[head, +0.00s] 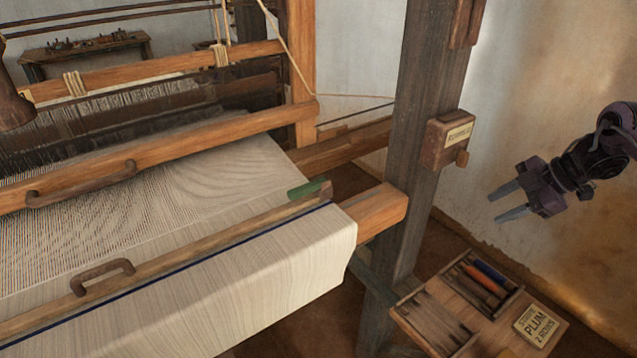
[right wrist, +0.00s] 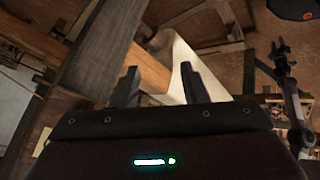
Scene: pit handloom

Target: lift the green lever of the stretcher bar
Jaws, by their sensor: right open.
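The green lever (head: 308,188) lies at the right end of the wooden stretcher bar (head: 190,243), low against the bar over the pale cloth (head: 250,270). My right gripper (head: 504,203) is at the far right in the head view, open and empty, well to the right of the lever and past the dark post. In the right wrist view its two fingers (right wrist: 158,85) stand apart with nothing between them; beyond them are a wooden beam and pale cloth. The lever cannot be made out in the right wrist view.
A thick dark post (head: 422,130) with a small labelled wooden box (head: 447,140) stands between the lever and my right gripper. The cloth beam's end (head: 378,212) juts out toward the post.

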